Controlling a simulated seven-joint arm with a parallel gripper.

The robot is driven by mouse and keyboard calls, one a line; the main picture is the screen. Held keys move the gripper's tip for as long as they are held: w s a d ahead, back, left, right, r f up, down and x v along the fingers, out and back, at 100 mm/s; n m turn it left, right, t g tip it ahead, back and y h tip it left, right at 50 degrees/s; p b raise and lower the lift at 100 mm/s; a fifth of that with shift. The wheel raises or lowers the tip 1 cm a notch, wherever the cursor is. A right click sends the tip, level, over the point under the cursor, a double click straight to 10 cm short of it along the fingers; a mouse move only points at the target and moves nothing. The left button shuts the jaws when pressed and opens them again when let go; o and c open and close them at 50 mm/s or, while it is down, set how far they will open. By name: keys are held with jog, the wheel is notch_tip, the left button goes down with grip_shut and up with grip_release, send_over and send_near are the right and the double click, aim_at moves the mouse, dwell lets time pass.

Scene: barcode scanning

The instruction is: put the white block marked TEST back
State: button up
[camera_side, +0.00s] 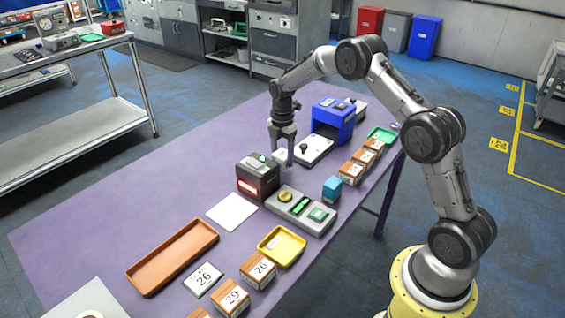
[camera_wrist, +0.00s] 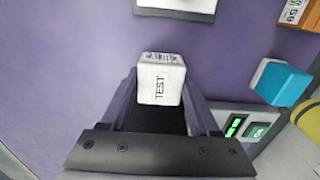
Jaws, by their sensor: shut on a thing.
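The white block marked TEST (camera_wrist: 160,85) is held between the fingers of my gripper (camera_wrist: 160,105) in the wrist view. Its TEST lettering and a barcode on an adjoining face both show. In the side view my gripper (camera_side: 281,150) points down over the purple table, with the white block (camera_side: 281,155) between its fingers, partly hidden. I cannot tell whether the block touches the table.
A grey panel with green displays (camera_side: 301,209), a teal cube (camera_side: 332,188) and a blue machine (camera_side: 333,118) stand nearby. Orange numbered blocks (camera_side: 352,172) line the right edge. A white sheet (camera_side: 231,211), brown tray (camera_side: 172,257) and yellow tray (camera_side: 282,246) lie in front. The left of the table is clear.

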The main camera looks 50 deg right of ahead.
jog(key=shift+s+f, duration=0.1)
jog(key=shift+f, duration=1.2)
jog(key=shift+f, duration=0.1)
jog(key=o, duration=1.5)
jog(key=shift+c, duration=0.2)
